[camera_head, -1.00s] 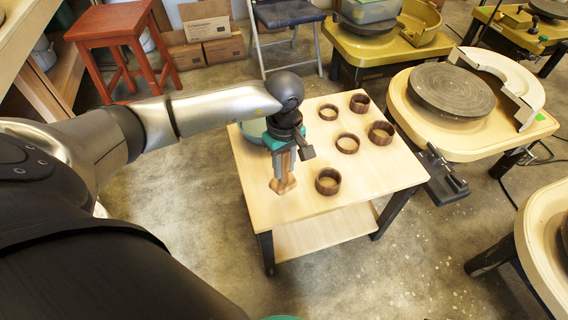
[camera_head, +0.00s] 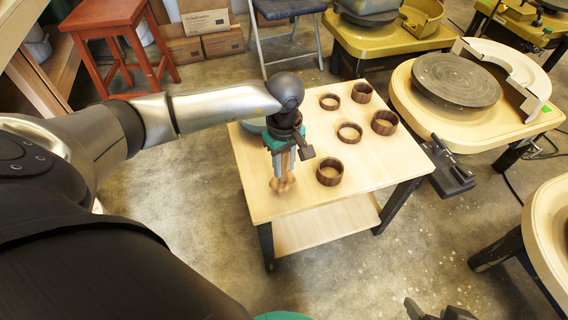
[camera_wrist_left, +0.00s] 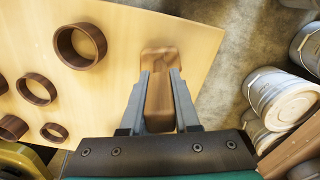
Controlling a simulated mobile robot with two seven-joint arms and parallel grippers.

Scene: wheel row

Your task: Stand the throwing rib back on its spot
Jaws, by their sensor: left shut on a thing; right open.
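The throwing rib, a brown wooden piece (camera_head: 282,185), is held point-down between the fingers of my left gripper (camera_head: 284,170), over the near left part of the pale wooden table (camera_head: 265,208). In the left wrist view the rib (camera_wrist_left: 160,98) is between the two grey fingers of my left gripper (camera_wrist_left: 160,82). A flat, lighter brown rounded patch (camera_wrist_left: 158,57) lies just beyond it on the table; I cannot tell whether the rib touches it. My right gripper (camera_head: 437,311) shows partly at the bottom edge, open and clear of the table.
Several dark brown rings stand on the table; the closest to the rib is a ring (camera_head: 330,172) to its right. A pottery wheel (camera_head: 455,80) stands to the right, a red stool (camera_head: 105,22) behind left. White buckets (camera_wrist_left: 285,97) show beyond the table edge.

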